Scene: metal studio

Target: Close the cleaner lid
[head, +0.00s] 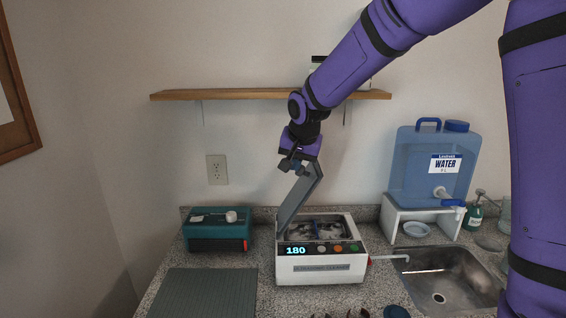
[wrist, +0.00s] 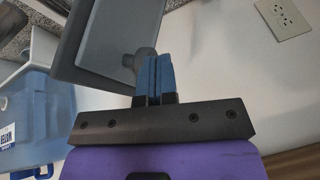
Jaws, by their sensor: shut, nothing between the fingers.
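The cleaner (head: 320,270) is a white box on the counter with a display reading 180 and several round buttons. Its top is open, with an inside view of a basket. The grey lid (head: 299,200) stands raised, tilted up from the cleaner's left side. My gripper (head: 292,165) is shut and empty at the lid's upper end. In the wrist view the blue fingers of my gripper (wrist: 153,72) are together, close beside a grey knob-like part at the edge of the lid (wrist: 110,38). I cannot tell whether they touch.
A teal box (head: 217,232) and a ribbed grey mat (head: 205,290) lie left of the cleaner. A sink (head: 440,280) and a blue water jug (head: 415,170) on a white stand are right. A wooden shelf (head: 230,94) runs along the wall behind my arm.

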